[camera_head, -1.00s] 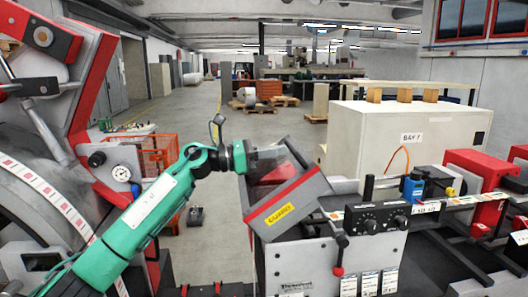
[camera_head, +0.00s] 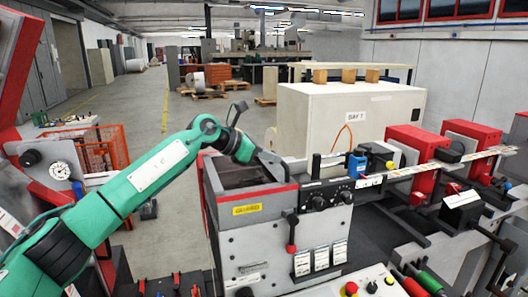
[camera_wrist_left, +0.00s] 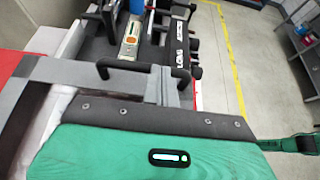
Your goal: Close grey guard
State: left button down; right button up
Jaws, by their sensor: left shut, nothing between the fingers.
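In the left wrist view the shut fingers (camera_wrist_left: 166,88) point away from me, beside a grey frame bar. My right gripper is not in view.
A black-knobbed control box (camera_head: 328,196) and a blue block (camera_head: 357,165) stand right of the guard. A large cream cabinet (camera_head: 350,120) is behind. A red-tipped lever (camera_head: 291,235) hangs at the housing's front. Open floor lies at the back left.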

pick_arm(q)
jog(key=shift+s+d+f, duration=0.1)
jog(key=shift+f, duration=0.15)
jog(key=shift+f, duration=0.1)
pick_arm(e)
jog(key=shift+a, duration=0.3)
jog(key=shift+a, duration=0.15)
